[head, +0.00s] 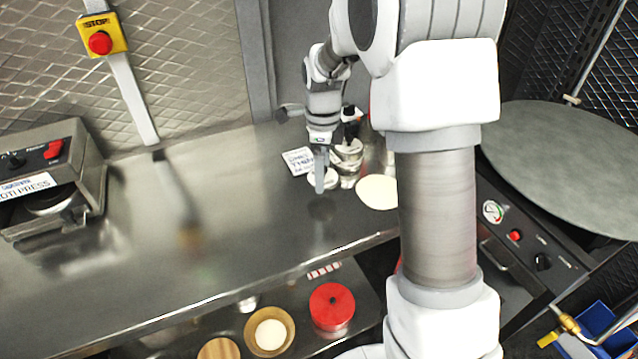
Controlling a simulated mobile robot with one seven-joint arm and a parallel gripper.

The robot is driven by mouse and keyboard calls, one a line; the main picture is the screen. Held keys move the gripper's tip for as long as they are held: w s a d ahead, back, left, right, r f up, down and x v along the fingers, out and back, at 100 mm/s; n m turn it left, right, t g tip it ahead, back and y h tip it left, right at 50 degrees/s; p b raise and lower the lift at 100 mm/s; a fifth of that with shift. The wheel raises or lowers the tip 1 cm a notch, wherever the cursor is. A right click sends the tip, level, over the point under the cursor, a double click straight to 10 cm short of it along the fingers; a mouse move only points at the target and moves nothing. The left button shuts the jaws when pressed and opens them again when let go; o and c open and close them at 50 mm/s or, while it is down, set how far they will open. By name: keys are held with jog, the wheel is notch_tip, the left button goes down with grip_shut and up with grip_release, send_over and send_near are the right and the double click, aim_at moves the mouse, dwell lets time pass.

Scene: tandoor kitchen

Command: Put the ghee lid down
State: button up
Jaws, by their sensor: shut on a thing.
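My gripper (320,184) points down over the steel counter, towards its back right. It is shut on a small pale round lid (329,181), which I take to be the ghee lid. The lid seems to be slightly above the counter, but I cannot tell the gap for sure. Just to the right of it stands a small metal container (349,158), partly hidden by my gripper and wrist. I cannot tell if this is the ghee pot.
A white printed card (299,162) lies left of the gripper. A pale flat disc (377,192) lies to the right, partly behind my arm. The steel counter (245,215) is clear to the left, up to a roti press (50,185). A red lidded container (332,306) stands on the lower shelf.

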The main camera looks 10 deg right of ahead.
jog(key=shift+w+a+f, duration=0.15)
jog(key=shift+a+f, duration=0.2)
jog(key=shift+f, duration=1.8)
jog(key=shift+f+b, duration=0.15)
jog(key=shift+b, duration=0.15)
jog(key=shift+f, duration=0.15)
jog(key=o, duration=1)
jog(key=shift+r, duration=0.2)
